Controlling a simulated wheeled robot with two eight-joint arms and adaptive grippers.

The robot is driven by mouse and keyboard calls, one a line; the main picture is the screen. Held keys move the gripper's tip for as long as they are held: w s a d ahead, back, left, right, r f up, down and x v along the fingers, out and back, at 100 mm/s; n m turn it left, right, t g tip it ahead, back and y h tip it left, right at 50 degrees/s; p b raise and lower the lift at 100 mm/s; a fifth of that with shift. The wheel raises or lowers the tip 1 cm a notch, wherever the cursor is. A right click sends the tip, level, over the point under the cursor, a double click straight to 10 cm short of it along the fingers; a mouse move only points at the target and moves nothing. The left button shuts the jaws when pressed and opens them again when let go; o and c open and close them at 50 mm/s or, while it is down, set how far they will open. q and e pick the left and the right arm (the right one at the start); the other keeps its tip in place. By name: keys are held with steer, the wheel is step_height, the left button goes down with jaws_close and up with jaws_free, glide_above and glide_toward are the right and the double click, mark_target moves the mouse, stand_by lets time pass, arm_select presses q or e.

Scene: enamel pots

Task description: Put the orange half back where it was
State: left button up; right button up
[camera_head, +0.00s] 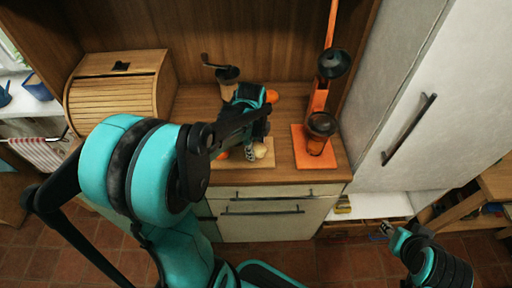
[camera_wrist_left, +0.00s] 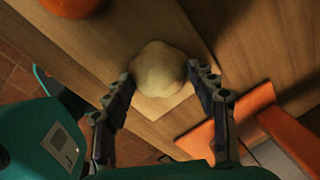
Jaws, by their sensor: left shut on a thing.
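A pale, lumpy round thing (camera_wrist_left: 158,70) sits between the two fingers of my left gripper (camera_wrist_left: 163,88), which is shut on it. I cannot tell from its look whether it is the orange half; no orange cut face shows. In the head view the pale thing (camera_head: 260,151) is at the cutting board (camera_head: 262,162), below my left gripper (camera_head: 256,146). Orange fruit pieces show beside the gripper: one behind (camera_head: 271,96), one at its left (camera_head: 222,155), partly hidden. My right gripper (camera_head: 385,228) is low at the right, small and empty-looking; its opening is unclear.
An orange lever press (camera_head: 315,160) stands on the counter just right of the board. A wooden bread box (camera_head: 118,90) is at the left and a grinder (camera_head: 228,78) behind the gripper. A tall pale cabinet (camera_head: 425,110) bounds the right side.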

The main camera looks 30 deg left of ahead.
arm_select(q)
steer(key=shift+r, duration=0.1)
steer(key=shift+f, duration=0.2)
steer(key=o, duration=1.3)
steer(key=shift+c, duration=0.2)
steer(key=shift+r, duration=0.1)
step_height(320, 180, up, 12)
steer(key=s+p, duration=0.2)
steer(key=p, duration=0.3)
steer(key=s+d+n+t, duration=0.5)
steer(key=s+d+n, duration=0.3)
steer(key=n, duration=0.9)
steer(key=shift+s+d+r+t, duration=0.4)
steer(key=shift+d, duration=0.85)
